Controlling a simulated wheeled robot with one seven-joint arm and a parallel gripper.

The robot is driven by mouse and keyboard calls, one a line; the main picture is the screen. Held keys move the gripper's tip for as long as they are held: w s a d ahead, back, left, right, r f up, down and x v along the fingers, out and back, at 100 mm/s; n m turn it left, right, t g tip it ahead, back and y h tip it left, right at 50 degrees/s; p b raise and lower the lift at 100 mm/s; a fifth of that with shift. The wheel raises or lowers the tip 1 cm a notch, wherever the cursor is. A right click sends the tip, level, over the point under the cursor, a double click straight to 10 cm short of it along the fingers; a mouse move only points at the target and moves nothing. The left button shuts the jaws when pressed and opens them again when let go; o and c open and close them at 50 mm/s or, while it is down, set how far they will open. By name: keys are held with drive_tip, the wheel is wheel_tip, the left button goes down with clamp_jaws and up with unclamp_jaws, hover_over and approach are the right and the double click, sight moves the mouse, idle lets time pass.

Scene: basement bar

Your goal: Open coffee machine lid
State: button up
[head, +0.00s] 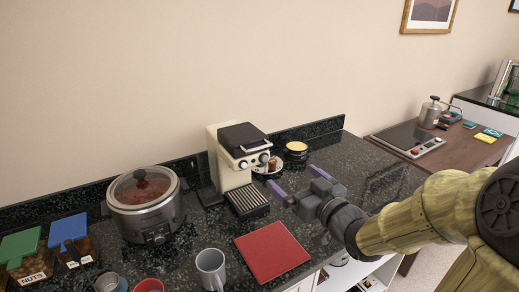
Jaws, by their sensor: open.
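The cream coffee machine (228,160) stands upright on the dark speckled counter near the back wall. Its black lid (242,137) is on top and looks closed.
A slow cooker (147,208) stands left of the machine. A red board (272,252) and a grey mug (211,268) are in front. A plate and a jar (296,151) are behind my gripper. Lidded containers (70,236) are at far left. The counter (376,178) right of my gripper is clear.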

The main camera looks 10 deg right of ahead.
drive_tip(key=shift+w+r, duration=0.1)
drive_tip(key=p, duration=1.1)
approach(260, 149)
drive_tip(key=p+x, duration=0.2)
drive_tip(key=x, duration=0.8)
drive_tip(key=shift+w+r+p, duration=0.1)
drive_tip(key=shift+w+p, duration=0.05)
drive_tip(key=shift+p, duration=0.25)
